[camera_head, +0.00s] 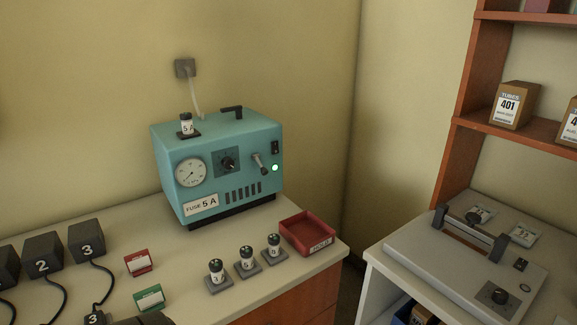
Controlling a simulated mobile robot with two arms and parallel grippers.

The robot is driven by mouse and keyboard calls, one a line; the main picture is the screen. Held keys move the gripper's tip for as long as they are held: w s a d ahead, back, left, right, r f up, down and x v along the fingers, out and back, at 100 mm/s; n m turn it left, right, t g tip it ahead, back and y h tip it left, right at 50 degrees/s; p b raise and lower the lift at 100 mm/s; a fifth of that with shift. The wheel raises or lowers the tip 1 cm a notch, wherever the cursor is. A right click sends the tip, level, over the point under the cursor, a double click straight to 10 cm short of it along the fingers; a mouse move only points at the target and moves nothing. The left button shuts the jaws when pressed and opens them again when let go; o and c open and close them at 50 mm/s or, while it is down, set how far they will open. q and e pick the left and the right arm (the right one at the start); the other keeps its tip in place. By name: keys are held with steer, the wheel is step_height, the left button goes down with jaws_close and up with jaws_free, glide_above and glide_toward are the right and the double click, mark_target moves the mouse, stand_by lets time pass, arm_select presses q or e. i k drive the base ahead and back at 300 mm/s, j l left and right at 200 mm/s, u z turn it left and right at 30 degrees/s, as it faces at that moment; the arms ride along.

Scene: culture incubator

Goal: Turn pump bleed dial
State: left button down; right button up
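A teal pump box (180,145) stands on the counter at the back. Its front carries a round white gauge (190,172), and a black dial (228,162) on a dark square plate with marks around it. Right of the dial are a metal lever (260,163), a black switch (275,147) and a lit green lamp (275,168). The dial's exact pointer position is too small to read. Nothing touches the dial. Neither of my grippers can be made out; a dark shape at the bottom edge is cut off and unclear.
Several fuses (246,258), a red tray (308,233), red and green card holders (138,263) and numbered black blocks (86,241) stand before the pump. A grey device with a knob (498,296) sits on the right bench. Boxes (514,105) stand on shelves.

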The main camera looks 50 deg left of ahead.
mark_target(227, 162)
steer(key=u, duration=2.2)
